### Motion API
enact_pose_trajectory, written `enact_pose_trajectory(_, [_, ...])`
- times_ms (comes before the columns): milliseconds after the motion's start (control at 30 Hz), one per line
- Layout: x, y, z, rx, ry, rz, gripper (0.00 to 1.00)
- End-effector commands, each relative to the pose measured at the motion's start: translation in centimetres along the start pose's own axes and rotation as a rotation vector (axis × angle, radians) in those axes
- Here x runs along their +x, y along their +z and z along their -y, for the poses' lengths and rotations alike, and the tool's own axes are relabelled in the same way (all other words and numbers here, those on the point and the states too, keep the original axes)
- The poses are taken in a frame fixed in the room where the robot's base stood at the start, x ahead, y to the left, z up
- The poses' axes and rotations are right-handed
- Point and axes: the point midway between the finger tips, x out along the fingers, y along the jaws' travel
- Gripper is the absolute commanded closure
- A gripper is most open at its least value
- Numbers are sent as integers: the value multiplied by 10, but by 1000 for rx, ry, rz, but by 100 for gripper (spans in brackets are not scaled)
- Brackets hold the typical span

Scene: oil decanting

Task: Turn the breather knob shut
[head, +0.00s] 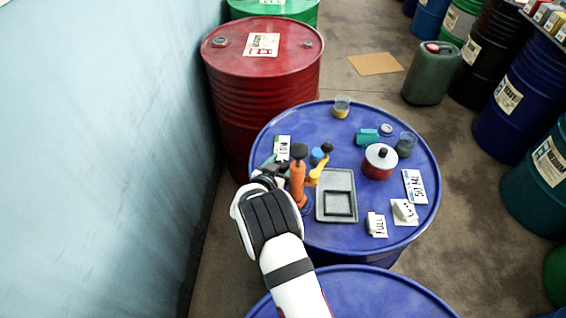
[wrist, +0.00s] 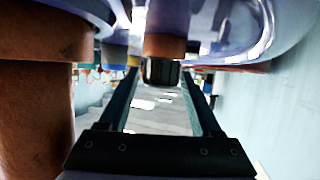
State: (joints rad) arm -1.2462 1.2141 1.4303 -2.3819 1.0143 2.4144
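The orange pump (head: 298,185) with a black top stands upright on the blue drum, just right of my gripper (head: 272,172). The wrist view looks inverted, with a large orange-brown cylinder (wrist: 35,115) at left. There a black ribbed knob (wrist: 160,71) on a short orange-brown stem (wrist: 164,46) shows between the fingertips of my gripper (wrist: 160,78); I take it for the breather knob. The two dark fingers are apart, with narrow gaps beside the knob. Whether they touch it is unclear. In the head view the knob is hidden or too small to make out.
The blue drum top (head: 350,240) also holds a grey tray (head: 327,215), a red-and-white can (head: 377,170), a teal block (head: 367,136), beakers (head: 342,106) and labelled cards (head: 414,186). A yellow spout (head: 318,172) stands right of the pump. A wall (head: 95,150) is at left.

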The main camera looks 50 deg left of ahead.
Motion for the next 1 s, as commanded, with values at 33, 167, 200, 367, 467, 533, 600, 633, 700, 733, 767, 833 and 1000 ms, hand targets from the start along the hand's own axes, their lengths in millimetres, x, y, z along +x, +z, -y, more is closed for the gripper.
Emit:
enact_pose_trajectory(33, [0,0,0,-1,0,1,24])
enact_pose_trajectory(167, [0,1,0,-1,0,1,21])
enact_pose_trajectory(200, [0,1,0,-1,0,1,21])
enact_pose_trajectory(367, [-2,1,0,-2,0,2,21])
enact_pose_trajectory(467, [-13,1,1,-3,-2,3,21])
enact_pose_trajectory(533, [-26,1,1,-4,-3,2,21])
enact_pose_trajectory(600, [-42,1,2,-3,-3,2,21])
enact_pose_trajectory(633, [-49,0,2,-3,-3,2,21])
enact_pose_trajectory(700, [-65,0,2,-3,-3,2,21])
enact_pose_trajectory(733, [-72,1,1,-4,-3,3,21])
enact_pose_trajectory(767, [-79,0,1,-3,-3,2,21])
enact_pose_trajectory(833, [-96,0,2,-3,-4,2,21])
enact_pose_trajectory(1000, [-132,0,1,-3,-3,1,21])
